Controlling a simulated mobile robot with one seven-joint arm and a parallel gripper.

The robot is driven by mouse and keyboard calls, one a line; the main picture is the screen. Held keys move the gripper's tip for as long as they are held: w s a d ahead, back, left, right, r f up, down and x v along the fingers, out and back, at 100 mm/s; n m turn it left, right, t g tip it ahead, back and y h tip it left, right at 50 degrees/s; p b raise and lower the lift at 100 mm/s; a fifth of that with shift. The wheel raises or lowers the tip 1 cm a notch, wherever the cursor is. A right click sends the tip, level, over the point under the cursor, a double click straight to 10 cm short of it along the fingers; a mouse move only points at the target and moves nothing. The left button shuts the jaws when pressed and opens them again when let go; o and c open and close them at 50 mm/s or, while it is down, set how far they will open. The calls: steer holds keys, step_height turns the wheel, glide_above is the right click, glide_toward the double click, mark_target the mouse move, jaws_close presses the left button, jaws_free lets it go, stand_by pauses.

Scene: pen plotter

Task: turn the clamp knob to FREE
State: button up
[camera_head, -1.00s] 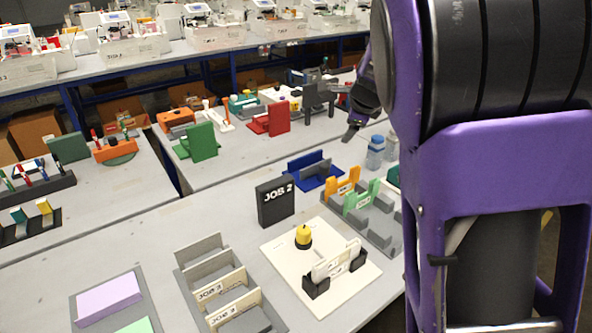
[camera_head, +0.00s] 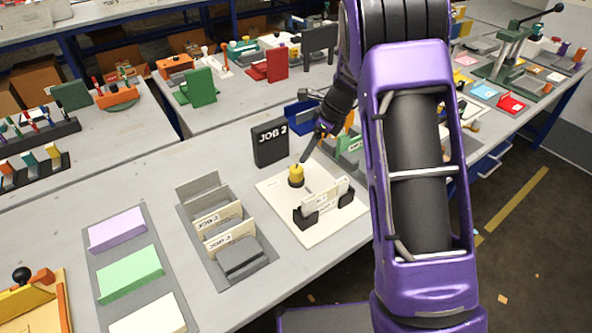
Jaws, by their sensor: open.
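A yellow knob-like piece on a black round base (camera_head: 296,174) stands upright on a cream board (camera_head: 275,205) in the head view. No FREE marking is readable, so I cannot tell for certain that it is the clamp knob. A black ball knob (camera_head: 22,274) also shows on a yellow-orange fixture (camera_head: 40,305) at the lower left edge. My gripper (camera_head: 308,152) is open, just above and right of the yellow piece, seemingly apart from it. It is small and dark here, and its far finger is hard to make out.
A black JOB 2 sign (camera_head: 270,143) stands just behind the board. A black holder with white cards (camera_head: 325,202) is on the board's front. A card rack (camera_head: 222,235) stands left of it. Orange and green holders are partly behind my arm.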

mark_target(297, 169)
steer(key=x, duration=1)
steer(key=shift+a+f+b, duration=0.15)
steer(key=shift+f+b, duration=0.15)
steer(key=shift+f, duration=0.05)
jaws_close()
